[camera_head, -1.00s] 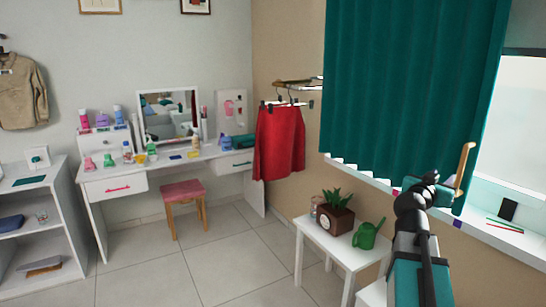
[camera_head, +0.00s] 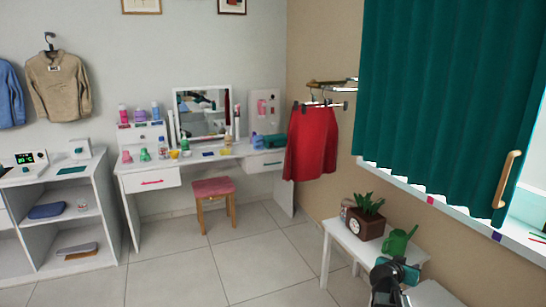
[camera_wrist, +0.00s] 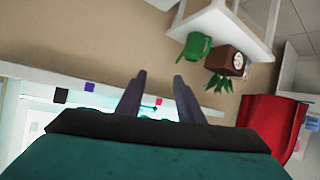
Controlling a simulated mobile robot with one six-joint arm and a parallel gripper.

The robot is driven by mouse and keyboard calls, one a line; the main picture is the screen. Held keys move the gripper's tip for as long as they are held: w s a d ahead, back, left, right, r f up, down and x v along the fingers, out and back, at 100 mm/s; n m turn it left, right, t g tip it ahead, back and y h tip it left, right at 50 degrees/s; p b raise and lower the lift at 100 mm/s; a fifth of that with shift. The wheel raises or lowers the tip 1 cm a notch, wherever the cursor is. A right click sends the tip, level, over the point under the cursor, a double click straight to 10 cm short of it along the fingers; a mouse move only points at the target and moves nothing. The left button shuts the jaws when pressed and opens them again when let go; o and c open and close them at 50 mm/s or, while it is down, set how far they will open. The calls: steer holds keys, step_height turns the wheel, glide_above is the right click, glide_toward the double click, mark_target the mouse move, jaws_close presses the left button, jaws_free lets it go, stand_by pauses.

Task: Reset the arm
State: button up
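My gripper (camera_wrist: 159,76) shows in the wrist view as two dark fingers with a gap between them, open and empty. In the head view my arm (camera_head: 392,278) is low at the bottom right, folded in front of the small white table. The fingertips are too small to make out there. Nothing is held.
A white side table (camera_head: 345,237) bears a potted plant with a brown clock (camera_head: 366,222) and a green watering can (camera_head: 398,242). A teal curtain (camera_head: 445,100) with a wooden handle (camera_head: 507,180) hangs at right. A red skirt (camera_head: 311,143) hangs behind. Floor at centre is clear.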

steer(key=s+a+f+n+g+y, duration=0.15)
steer(key=s+a+f, duration=0.4)
steer(key=f, duration=0.55)
steer(key=s+a+f+g+y, duration=0.1)
steer(key=s+a+f+g, duration=0.35)
steer(key=f, duration=0.65)
steer(key=s+a+f+n+y, duration=0.1)
steer(key=s+a+f+y, duration=0.1)
steer(key=s+a+f, duration=0.7)
steer(key=s+a+f+n+g+y, duration=0.1)
steer(key=s+a+f+g, duration=0.1)
steer(key=s, duration=0.6)
steer(key=s+a+f+n+g+y, duration=0.2)
steer(key=s+a+f+g, duration=0.1)
steer(key=s+f, duration=0.3)
steer(key=s+a+f+n+g+y, duration=0.1)
steer(key=s+a, duration=0.4)
steer(key=s, duration=0.5)
step_height(320, 180, down, 3)
steer(key=shift+s+r+n+g+y, duration=0.1)
steer(key=shift+s+n+g+y, duration=0.35)
steer(key=shift+g, duration=0.75)
steer(key=shift+w, duration=0.15)
